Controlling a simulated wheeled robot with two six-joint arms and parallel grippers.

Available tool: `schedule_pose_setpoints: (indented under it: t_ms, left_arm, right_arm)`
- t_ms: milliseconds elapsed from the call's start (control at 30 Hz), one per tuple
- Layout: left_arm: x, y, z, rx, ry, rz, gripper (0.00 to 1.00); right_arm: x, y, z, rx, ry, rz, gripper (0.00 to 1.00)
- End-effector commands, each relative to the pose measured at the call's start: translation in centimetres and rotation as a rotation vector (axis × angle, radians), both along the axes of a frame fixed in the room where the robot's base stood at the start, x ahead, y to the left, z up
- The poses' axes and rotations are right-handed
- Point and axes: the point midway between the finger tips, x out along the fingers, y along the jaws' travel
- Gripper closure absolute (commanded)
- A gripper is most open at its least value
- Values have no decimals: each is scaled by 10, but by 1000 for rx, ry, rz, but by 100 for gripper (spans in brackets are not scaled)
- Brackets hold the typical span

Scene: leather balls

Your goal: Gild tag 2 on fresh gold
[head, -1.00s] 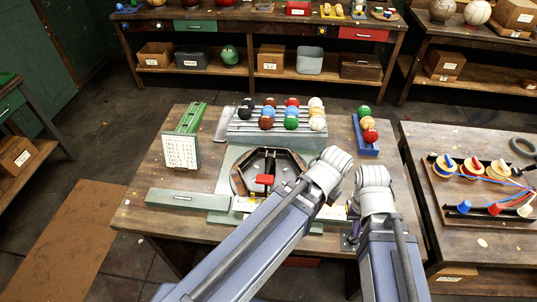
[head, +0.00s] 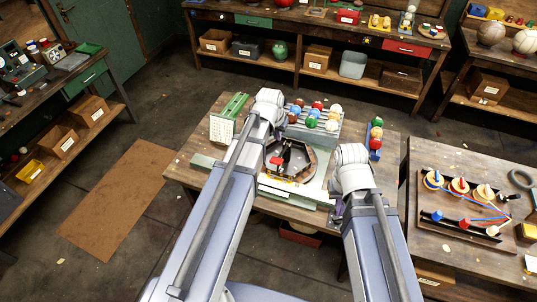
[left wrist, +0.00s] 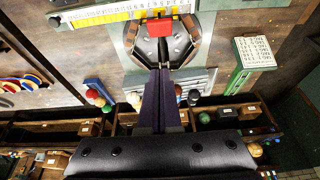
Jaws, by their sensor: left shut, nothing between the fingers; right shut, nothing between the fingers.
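An eight-sided dark tray (head: 318,162) with a wooden rim sits on a pale plate on the table. A red block (head: 276,161) stands in it; it also shows in the left wrist view (left wrist: 160,27). A yellow strip with marks (left wrist: 108,15) lies along the plate's near side. A white printed card (head: 221,131) leans at the table's left; its print is too small to read. My left gripper (left wrist: 160,70) is shut and empty, its purple fingers pointing toward the tray and red block. My right gripper (head: 338,208) is mostly hidden by its wrist, low at the plate's right, shut and empty.
A rack (head: 330,133) of coloured balls stands behind the tray. A blue holder (head: 375,154) with several balls is to its right. A side table (head: 435,250) with pegs and cords stands at right. Open floor lies at left.

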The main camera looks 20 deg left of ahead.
Motion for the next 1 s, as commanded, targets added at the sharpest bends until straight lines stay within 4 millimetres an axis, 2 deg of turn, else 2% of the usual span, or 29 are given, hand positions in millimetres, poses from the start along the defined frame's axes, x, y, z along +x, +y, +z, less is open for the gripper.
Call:
schedule_pose_setpoints:
  t_ms: [100,567,767,1000]
  left_arm:
    - [4,4,6,-1,-8,6,100]
    - [4,4,3,-2,-9,7,100]
    - [9,4,-9,-2,-9,7,100]
    - [18,4,-39,-2,-9,7,100]
  right_arm:
    - [0,0,5,0,0,-1,100]
    - [0,0,2,0,0,0,100]
    - [0,0,-10,-1,0,6,100]
    - [1,0,-39,-1,1,22,100]
